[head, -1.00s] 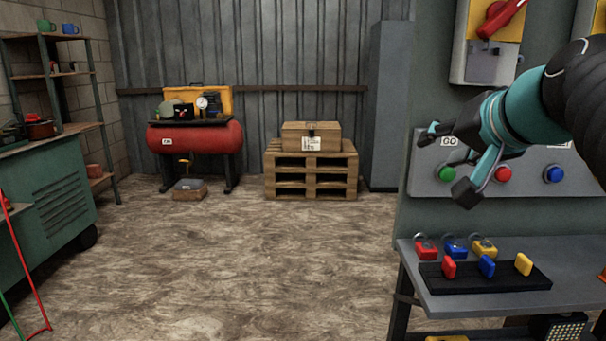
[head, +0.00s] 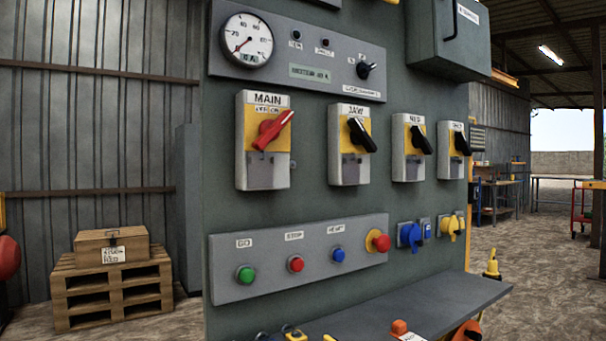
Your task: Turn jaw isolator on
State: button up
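The jaw isolator (head: 349,145) is the second switch box from the left on the grey-green panel (head: 320,205). It has a white label reading JAW, a yellow plate and a black handle (head: 361,135) tilted from upper left to lower right. The main isolator (head: 263,140), with a red handle tilted up to the right, is on its left. Two similar isolators with black handles, one labelled FEED or similar (head: 408,147) and another (head: 454,150), are on its right. My gripper is not in the current view.
Below the isolators is a button plate with green (head: 245,274), red (head: 295,264) and blue (head: 338,255) buttons and a red-yellow knob (head: 379,241). A grey shelf (head: 430,305) juts out below. A pallet stack (head: 115,290) stands at left.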

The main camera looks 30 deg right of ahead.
aim_at(359, 135)
jog(key=k, duration=0.5)
jog(key=z, duration=1.95)
jog(key=i, duration=1)
jog(key=u, duration=1.95)
